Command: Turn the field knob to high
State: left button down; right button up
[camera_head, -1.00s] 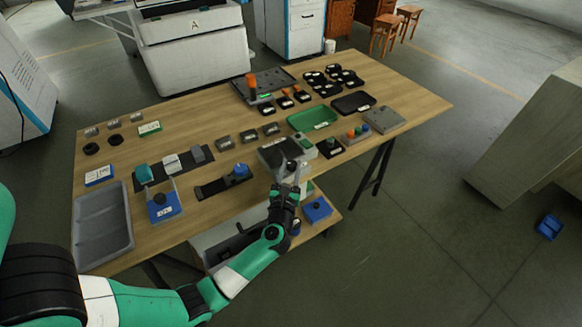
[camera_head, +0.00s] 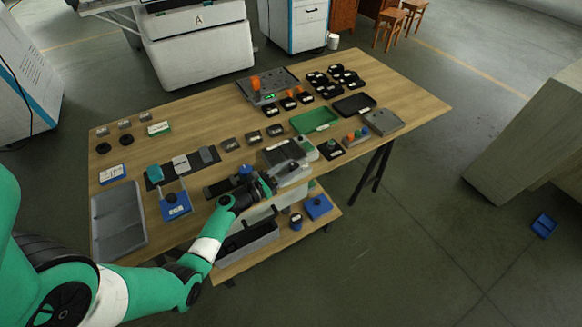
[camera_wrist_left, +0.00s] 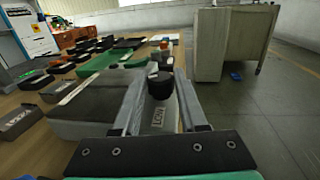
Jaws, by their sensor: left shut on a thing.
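The field unit is a grey box (camera_head: 291,178) with a dark top panel at the table's front edge. It also shows in the left wrist view (camera_wrist_left: 88,112). Its round black knob (camera_wrist_left: 160,85) stands between my left gripper's two fingers, near their tips. A small white label (camera_wrist_left: 157,115) in front of the knob seems to read LOW. My left gripper (camera_wrist_left: 158,80) is shut on the knob; in the head view the left gripper (camera_head: 282,177) reaches the box from the front left. The knob's pointer direction cannot be made out. My right gripper is not in view.
A green tray (camera_head: 314,121) lies behind the box. A blue-knobbed device (camera_head: 245,170) sits close left of my gripper. A board with coloured knobs (camera_head: 357,137) is to the right. A lower shelf (camera_head: 225,270) holds a grey bin and blue items. Open floor lies right.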

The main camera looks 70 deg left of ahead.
pick_arm(q)
jog(key=shift+a+f+m+t+h, duration=0.15)
jog(key=shift+m+t+h, duration=0.15)
jog(key=shift+m+h, duration=0.95)
jog(key=shift+n+h, duration=0.25)
jog(key=shift+c, duration=2.2)
grip_release()
jog(key=shift+s, duration=0.1)
